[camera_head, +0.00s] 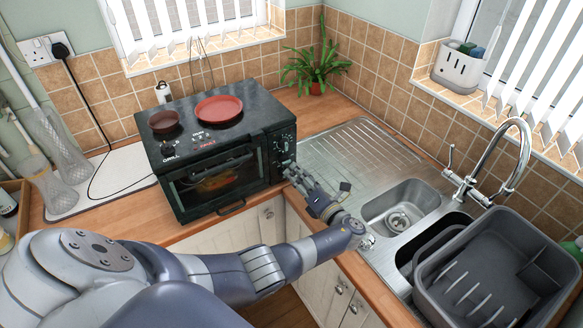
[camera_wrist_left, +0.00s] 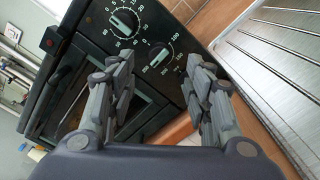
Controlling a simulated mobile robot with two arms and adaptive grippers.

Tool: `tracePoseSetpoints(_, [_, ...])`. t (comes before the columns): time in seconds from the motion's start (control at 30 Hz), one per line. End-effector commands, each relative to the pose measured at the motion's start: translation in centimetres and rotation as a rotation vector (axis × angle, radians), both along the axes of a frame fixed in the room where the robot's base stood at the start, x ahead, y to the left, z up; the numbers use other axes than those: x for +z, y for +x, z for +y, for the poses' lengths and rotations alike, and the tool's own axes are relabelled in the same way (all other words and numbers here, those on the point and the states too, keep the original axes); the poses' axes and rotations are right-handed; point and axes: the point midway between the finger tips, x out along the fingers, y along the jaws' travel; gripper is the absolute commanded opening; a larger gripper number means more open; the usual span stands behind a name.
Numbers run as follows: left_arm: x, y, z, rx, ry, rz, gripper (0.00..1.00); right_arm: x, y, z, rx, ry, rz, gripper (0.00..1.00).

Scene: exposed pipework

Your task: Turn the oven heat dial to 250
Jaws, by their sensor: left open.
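The black mini oven (camera_head: 213,140) stands on the counter in the corner, its control panel on its front right side. In the left wrist view the heat dial (camera_wrist_left: 158,56) is a black knob ringed by marks including 100, 200 and 250. Another dial (camera_wrist_left: 124,21), marked with smaller numbers, sits above left of it. My left gripper (camera_head: 291,169) is open at the lower part of the panel. In the wrist view its fingers (camera_wrist_left: 160,66) are spread to either side of the heat dial, with nothing between them; contact cannot be told.
The steel sink and drainer (camera_head: 360,148) lie right of the oven, with a tap (camera_head: 497,185) and a grey dish rack (camera_head: 480,275). A potted plant (camera_head: 316,72) stands behind. Two round reddish plates (camera_head: 219,109) are on the oven top.

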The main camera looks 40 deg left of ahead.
Motion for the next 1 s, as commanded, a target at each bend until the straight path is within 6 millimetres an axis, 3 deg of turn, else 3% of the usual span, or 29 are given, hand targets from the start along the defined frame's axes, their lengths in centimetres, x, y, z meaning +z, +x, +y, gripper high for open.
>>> tracePoseSetpoints(0.13, [-0.1,-1.2,-2.9,-0.002,-0.003,0.0,0.47,0.0,0.0,0.0,0.0,0.0,0.0,0.47])
tracePoseSetpoints(0.33, [0.0,-2.0,-4.9,0.001,0.001,0.001,0.47,0.0,0.0,0.1,0.0,0.001,0.0,0.47])
tracePoseSetpoints(1.0, [-0.4,-2.6,-5.3,0.006,-0.025,-0.016,0.47,0.0,0.0,0.1,-0.001,0.001,0.0,0.47])
